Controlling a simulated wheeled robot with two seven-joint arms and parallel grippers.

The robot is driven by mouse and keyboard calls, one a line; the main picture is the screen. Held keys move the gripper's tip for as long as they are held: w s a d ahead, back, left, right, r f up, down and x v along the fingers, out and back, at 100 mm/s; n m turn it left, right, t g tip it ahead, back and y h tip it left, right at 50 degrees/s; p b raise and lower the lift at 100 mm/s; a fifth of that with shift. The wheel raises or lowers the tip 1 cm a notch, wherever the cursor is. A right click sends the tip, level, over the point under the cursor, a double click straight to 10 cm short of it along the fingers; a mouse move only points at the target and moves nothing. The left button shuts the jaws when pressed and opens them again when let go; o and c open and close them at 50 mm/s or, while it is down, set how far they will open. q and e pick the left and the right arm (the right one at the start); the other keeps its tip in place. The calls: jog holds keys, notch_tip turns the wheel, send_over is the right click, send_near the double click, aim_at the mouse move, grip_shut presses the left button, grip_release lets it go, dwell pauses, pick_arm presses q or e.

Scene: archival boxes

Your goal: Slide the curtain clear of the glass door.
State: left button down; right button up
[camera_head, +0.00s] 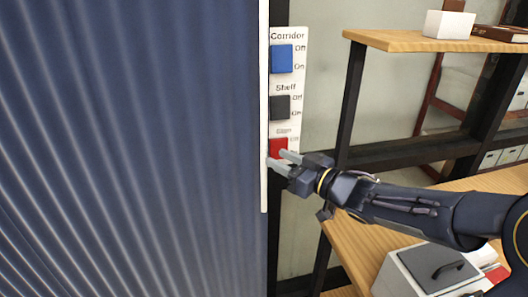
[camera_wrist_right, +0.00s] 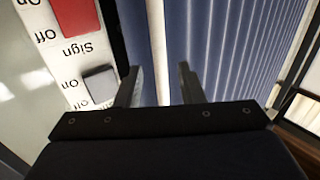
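The dark blue pleated curtain (camera_head: 130,150) fills the left half of the head view and the right of the wrist view (camera_wrist_right: 235,45). A white vertical bar (camera_head: 264,90) runs along its right edge. I cannot make out the glass door; the curtain may hide it. My right gripper (camera_head: 278,160) is at the lower part of this bar, pointing left. In the wrist view its two fingers (camera_wrist_right: 159,85) are apart, with the white bar (camera_wrist_right: 158,40) between them and gaps showing on both sides. My left gripper is not in view.
A white switch panel (camera_head: 298,70) stands just right of the bar, with blue (camera_head: 282,58), dark grey (camera_head: 280,107) and red (camera_head: 278,147) switches close to my right gripper. Wooden shelves (camera_head: 420,40) on dark posts hold boxes at right. A grey-lidded box (camera_head: 430,270) is at lower right.

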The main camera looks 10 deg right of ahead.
aim_at(264, 151)
jog(key=x, duration=0.6)
jog(key=shift+c, duration=0.4)
grip_shut()
